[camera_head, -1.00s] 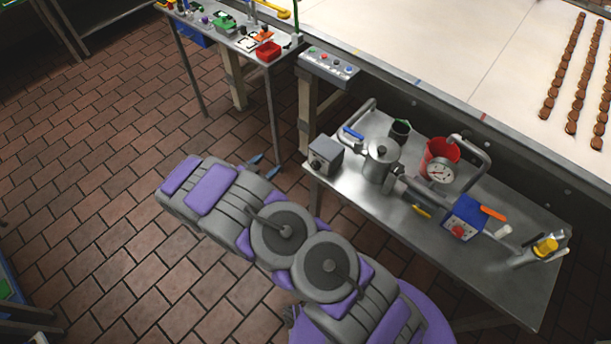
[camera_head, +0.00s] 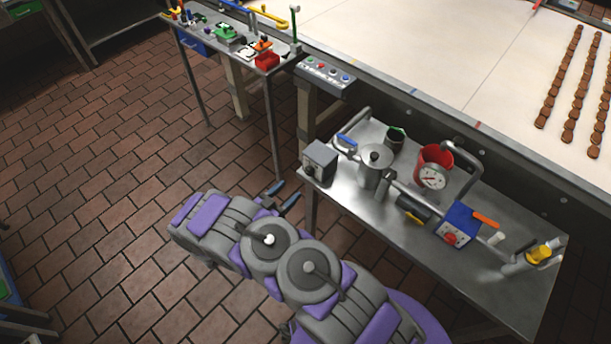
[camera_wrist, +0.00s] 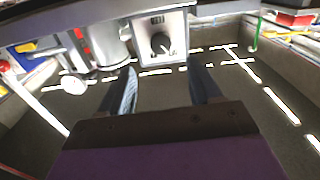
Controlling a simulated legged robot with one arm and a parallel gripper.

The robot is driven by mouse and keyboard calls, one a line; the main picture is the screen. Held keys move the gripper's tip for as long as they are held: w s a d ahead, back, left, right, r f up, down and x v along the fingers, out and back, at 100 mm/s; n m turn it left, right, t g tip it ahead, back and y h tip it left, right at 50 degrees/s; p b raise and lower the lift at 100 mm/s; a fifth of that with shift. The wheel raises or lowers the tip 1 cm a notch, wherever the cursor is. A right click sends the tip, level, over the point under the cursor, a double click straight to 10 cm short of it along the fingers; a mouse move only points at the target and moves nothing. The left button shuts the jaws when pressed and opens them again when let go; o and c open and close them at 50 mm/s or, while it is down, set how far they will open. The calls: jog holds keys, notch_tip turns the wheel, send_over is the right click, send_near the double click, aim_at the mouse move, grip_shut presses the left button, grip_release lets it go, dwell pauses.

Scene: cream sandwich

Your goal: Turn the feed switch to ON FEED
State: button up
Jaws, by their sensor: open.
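A grey switch box (camera_head: 320,160) with a dark rotary knob stands on the left corner of the small steel table. It looks like the feed switch, but its lettering is too small to read. In the wrist view, its pale front panel (camera_wrist: 158,44) and black knob (camera_wrist: 161,43) lie just beyond and between my fingertips. The knob has a light pointer mark; its setting cannot be read. My gripper (camera_head: 282,195) is open and empty, left of and below the box, apart from it. Its two dark fingers also show in the wrist view (camera_wrist: 162,72).
The steel table (camera_head: 350,205) also holds a metal pot (camera_head: 374,168), a red container (camera_head: 434,158) with a gauge, pipework, and a blue box (camera_head: 460,222) with a red knob. A button panel (camera_head: 326,71) is on the conveyor edge.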

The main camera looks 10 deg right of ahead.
aim_at(307, 173)
jog(key=b+x, duration=0.1)
jog(key=x, duration=0.8)
jog(key=shift+w+d, duration=0.2)
jog(key=shift+w, duration=0.05)
jog(key=shift+a, duration=0.15)
jog(key=shift+c, duration=1.1)
jog(key=c, duration=0.8)
